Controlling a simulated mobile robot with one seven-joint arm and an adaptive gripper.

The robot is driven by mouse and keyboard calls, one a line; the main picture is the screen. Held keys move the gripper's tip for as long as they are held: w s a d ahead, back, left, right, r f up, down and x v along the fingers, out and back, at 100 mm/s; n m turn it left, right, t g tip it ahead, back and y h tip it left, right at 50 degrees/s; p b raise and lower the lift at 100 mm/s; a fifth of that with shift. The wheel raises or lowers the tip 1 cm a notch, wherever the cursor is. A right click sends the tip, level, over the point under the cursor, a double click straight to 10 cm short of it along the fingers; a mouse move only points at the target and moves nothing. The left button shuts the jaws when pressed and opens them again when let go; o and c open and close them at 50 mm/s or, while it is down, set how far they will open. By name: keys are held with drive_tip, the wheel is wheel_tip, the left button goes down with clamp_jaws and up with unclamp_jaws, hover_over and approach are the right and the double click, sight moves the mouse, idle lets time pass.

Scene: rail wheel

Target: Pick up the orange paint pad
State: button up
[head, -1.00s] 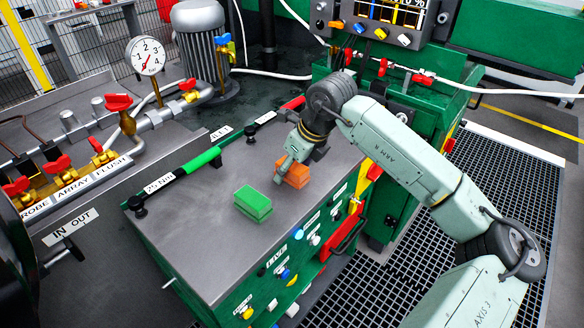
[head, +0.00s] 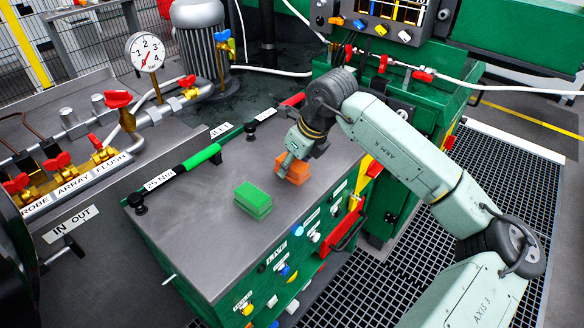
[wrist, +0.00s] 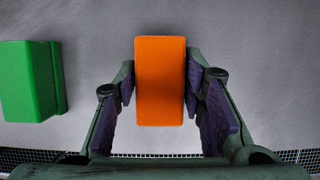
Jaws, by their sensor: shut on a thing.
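The orange paint pad (head: 297,174) is at the right part of the grey bench top in the head view. My gripper (head: 290,164) comes down over it from above. In the wrist view the pad (wrist: 160,82) stands upright in the picture between the two fingers (wrist: 163,92), and my gripper is shut on its long sides. The finger partly hides the pad in the head view. I cannot tell for sure whether its underside is clear of the bench top.
A green pad (head: 253,199) lies to the left of the orange one, apart from it; it also shows in the wrist view (wrist: 30,82). The bench top (head: 205,240) is clear toward the front left. A green-handled torque wrench (head: 199,158) lies along the back edge.

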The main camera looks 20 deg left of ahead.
drive_tip(key=shift+r+b, duration=0.3)
drive_tip(key=shift+r, duration=0.15)
drive_tip(key=shift+s+d+r+b, duration=0.1)
drive_tip(key=shift+s+r+b, duration=0.1)
drive_tip(key=shift+r+b, duration=0.3)
drive_tip(key=shift+s+r+b, duration=0.15)
drive_tip(key=shift+r+b, duration=0.1)
drive_tip(key=shift+r, duration=0.45)
drive_tip(key=s+d+r+b, duration=0.1)
drive_tip(key=s+d+b, duration=0.1)
drive_tip(key=s, duration=0.5)
drive_tip(key=s+d+b, duration=0.2)
drive_tip(key=s, duration=0.5)
drive_tip(key=shift+s+d+r, duration=0.15)
drive_tip(key=shift+s+r, duration=0.2)
drive_tip(key=o, duration=0.6)
drive_tip(key=c, duration=0.5)
drive_tip(key=shift+o, duration=0.2)
